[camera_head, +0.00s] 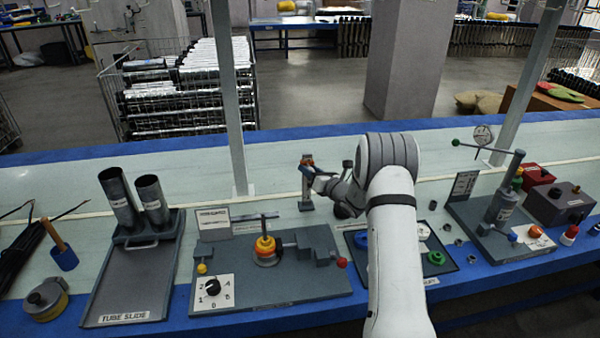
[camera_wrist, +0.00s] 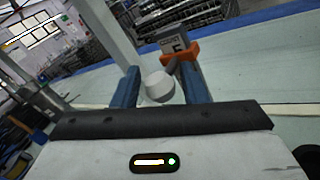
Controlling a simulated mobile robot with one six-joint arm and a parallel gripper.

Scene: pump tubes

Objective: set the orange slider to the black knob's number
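The orange slider (camera_head: 307,161) sits near the top of a short grey upright post (camera_head: 306,190) behind the main board. In the wrist view the orange slider (camera_wrist: 181,57) is wrapped around the grey post (camera_wrist: 182,43), which bears a small label with a dark mark. A pale rounded knob (camera_wrist: 160,87) shows between my blue fingers; it seems to belong to the slider. My gripper (camera_wrist: 158,75) is open around this knob; contact cannot be told. The black knob (camera_head: 212,286) is on a white numbered dial (camera_head: 222,301); its pointing direction is too small to read.
A grey board (camera_head: 310,291) with an orange-yellow ring stack (camera_head: 265,248) lies left of my arm. A tube tray (camera_head: 135,285) stands further left. The pale bench behind the post is clear.

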